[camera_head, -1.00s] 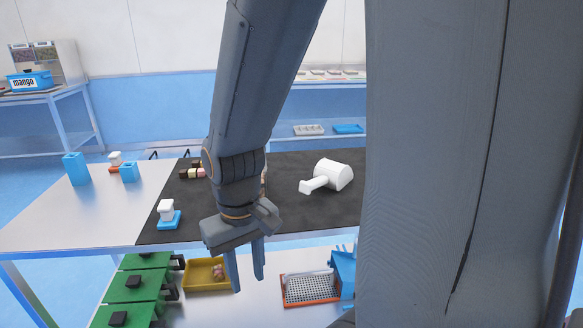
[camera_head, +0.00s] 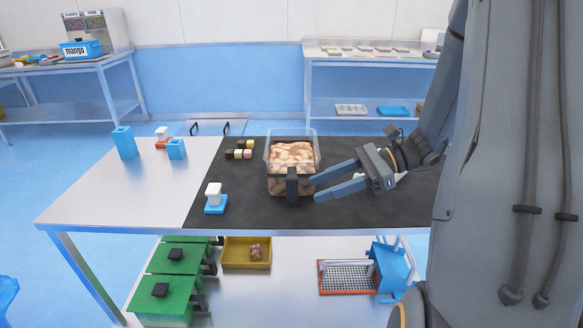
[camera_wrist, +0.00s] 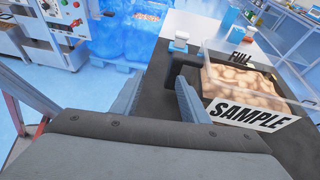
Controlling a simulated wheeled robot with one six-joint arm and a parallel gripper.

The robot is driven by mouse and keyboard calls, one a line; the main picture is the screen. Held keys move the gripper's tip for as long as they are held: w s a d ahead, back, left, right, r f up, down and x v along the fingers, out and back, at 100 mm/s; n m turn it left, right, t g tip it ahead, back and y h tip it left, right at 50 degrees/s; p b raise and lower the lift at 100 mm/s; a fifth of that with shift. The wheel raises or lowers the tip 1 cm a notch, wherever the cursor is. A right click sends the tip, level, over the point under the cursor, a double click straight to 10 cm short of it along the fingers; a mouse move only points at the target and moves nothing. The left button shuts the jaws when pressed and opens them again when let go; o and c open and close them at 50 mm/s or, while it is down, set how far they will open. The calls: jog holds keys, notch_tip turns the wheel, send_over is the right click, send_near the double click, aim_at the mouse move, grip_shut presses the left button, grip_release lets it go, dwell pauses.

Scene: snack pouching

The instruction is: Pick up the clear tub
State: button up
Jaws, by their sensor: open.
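The clear tub (camera_head: 270,152) stands upright on the black mat of the table, filled with light brown snack pieces. A dark handle (camera_head: 292,186) sticks out from its near side. In the wrist view the tub (camera_wrist: 285,88) is at the right, with labels reading "SAMPLE" and "FULL", and its dark handle (camera_wrist: 182,66) lies just beyond my fingertips. My gripper (camera_head: 313,189) is open and empty, to the right of the handle, with its fingers pointing left at it. In the wrist view my gripper (camera_wrist: 160,92) has its two fingers spread apart.
A white-and-blue item (camera_head: 214,198) stands at the mat's left edge, and small dark and pale blocks (camera_head: 240,153) lie behind. Blue containers (camera_head: 124,143) stand at the left. Green bins (camera_head: 165,290) are below.

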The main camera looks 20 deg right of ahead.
jog(key=w+d+m+t, duration=0.1)
jog(key=w+d+t, duration=0.1)
jog(key=p, duration=0.2)
send_over(299, 210)
jog(key=shift+f+y, duration=0.3)
jog(key=shift+f, duration=0.65)
grip_shut()
